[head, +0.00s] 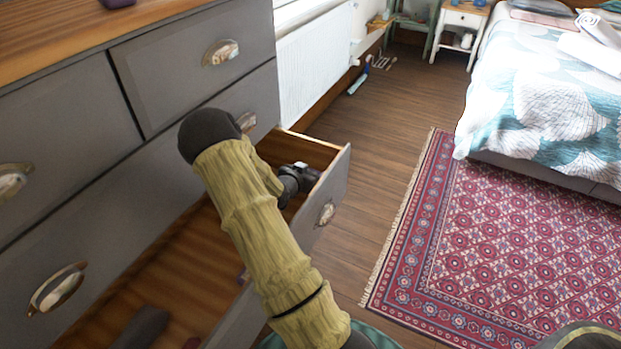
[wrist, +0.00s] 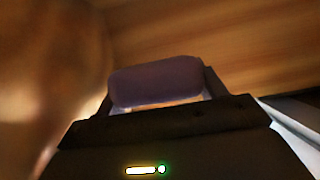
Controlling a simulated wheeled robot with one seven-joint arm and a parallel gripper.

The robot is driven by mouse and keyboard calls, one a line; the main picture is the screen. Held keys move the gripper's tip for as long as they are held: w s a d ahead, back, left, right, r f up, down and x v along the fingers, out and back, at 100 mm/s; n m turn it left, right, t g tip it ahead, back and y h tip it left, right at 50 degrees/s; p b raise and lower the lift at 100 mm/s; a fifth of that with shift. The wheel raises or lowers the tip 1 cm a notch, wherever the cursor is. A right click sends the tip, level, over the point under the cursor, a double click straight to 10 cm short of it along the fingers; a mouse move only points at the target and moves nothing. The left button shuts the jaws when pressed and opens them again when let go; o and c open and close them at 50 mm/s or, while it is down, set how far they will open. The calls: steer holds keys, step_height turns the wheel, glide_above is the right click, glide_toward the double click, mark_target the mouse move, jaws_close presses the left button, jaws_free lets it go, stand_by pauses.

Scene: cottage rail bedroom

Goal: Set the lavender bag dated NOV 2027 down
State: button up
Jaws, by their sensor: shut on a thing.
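A dark purple bag (wrist: 155,82) is held between the fingers of my gripper (wrist: 158,100) in the wrist view. No date can be read on it. In the head view my gripper (head: 306,176) is inside the open dresser drawer (head: 330,190), near its far end and low beside the front panel. A little purple of the bag shows at its tip. The wood of the drawer fills the wrist view behind the bag. Whether the bag touches the drawer floor I cannot tell.
Other bags lie in the drawer: a dark one (head: 145,326) at the near end, a purple bit (head: 243,277) by the front panel. Another purple item (head: 118,3) is on the dresser top (head: 60,35). A red rug (head: 500,240) and bed (head: 550,90) are at right.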

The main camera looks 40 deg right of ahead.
steer(key=shift+f, duration=1.3)
steer(key=shift+f+b, duration=0.6)
steer(key=o, duration=0.9)
steer(key=shift+o, duration=0.2)
steer(key=shift+r, duration=0.15)
steer(key=shift+r+p, duration=0.25)
steer(key=shift+p, duration=0.1)
steer(key=p+v, duration=0.1)
steer(key=v, duration=1.1)
steer(key=shift+r+p, duration=0.2)
steer(key=shift+p, duration=0.2)
steer(key=shift+a, duration=0.1)
